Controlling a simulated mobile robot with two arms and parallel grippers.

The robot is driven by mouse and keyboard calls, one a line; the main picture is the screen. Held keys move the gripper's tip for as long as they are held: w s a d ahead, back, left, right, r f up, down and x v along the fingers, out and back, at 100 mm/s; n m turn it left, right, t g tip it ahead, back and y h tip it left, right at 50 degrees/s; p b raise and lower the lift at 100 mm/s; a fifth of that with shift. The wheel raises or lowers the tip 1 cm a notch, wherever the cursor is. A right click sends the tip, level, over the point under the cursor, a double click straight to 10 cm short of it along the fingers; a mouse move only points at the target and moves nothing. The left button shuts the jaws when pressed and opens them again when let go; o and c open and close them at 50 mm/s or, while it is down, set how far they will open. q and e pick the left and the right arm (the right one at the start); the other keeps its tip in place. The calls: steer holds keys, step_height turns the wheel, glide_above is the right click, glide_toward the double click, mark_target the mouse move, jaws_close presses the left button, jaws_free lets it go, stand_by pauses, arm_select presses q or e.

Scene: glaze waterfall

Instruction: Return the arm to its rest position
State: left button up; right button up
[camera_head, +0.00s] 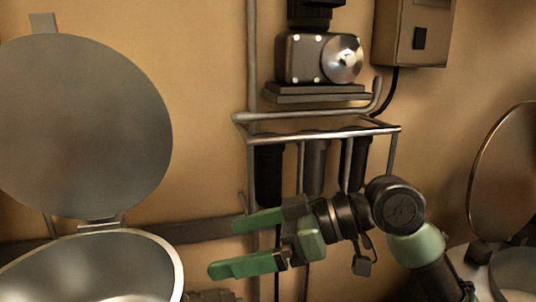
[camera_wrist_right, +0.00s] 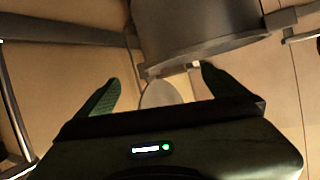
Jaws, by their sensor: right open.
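My right gripper (camera_head: 240,246) comes in from the lower right in the head view, with its two green fingers pointing left. The fingers are apart and nothing is between them. It hangs in front of the wall rack, to the right of the open metal basin. In the right wrist view my right gripper (camera_wrist_right: 152,88) also shows its two fingers spread, with a large grey rounded metal part beyond them. My left gripper is in neither view.
An open basin (camera_head: 175,270) with a raised round lid (camera_head: 85,125) stands at left. A metal rack (camera_head: 320,132) holds dark cylinders below a wall-mounted motor unit (camera_head: 308,58). A switch box (camera_head: 412,30) hangs at upper right. Another round lid (camera_head: 508,175) stands at right.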

steer(key=w+d+f+m+t+h, duration=0.25)
steer(key=w+d+f+m, duration=0.2)
steer(key=w+f, duration=0.6)
steer(key=w+d+f+m+t+h, duration=0.1)
steer(key=w+d+f+m+t, duration=0.4)
steer(key=f, duration=0.8)
steer(key=s+d+f+m+g+h, duration=0.1)
steer(key=d+f+m+h, duration=0.2)
steer(key=f, duration=1.1)
steer(key=s+d+f+m+g+h, duration=0.15)
steer(key=d+f, duration=0.25)
steer(key=f, duration=1)
steer(key=s+d+f+g+h, duration=0.15)
steer(key=s+d+f, duration=0.25)
steer(key=s+f, duration=0.65)
steer(key=s+d+f+h, duration=0.3)
steer(key=s+d+f, duration=0.1)
steer(key=s+f, duration=0.6)
steer(key=s+d+f+g, duration=0.1)
steer(key=s+f, duration=0.2)
steer(key=s, duration=0.7)
steer(key=s+d+f+g+h, duration=0.1)
steer(key=s+f, duration=0.3)
steer(key=s, duration=0.6)
steer(key=s+d+f+n+g, duration=0.1)
steer(key=s+f, duration=0.3)
steer(key=s, duration=0.6)
steer(key=shift+s+d+f+g, duration=0.2)
steer(key=shift+s+g, duration=0.15)
steer(key=shift+g, duration=0.1)
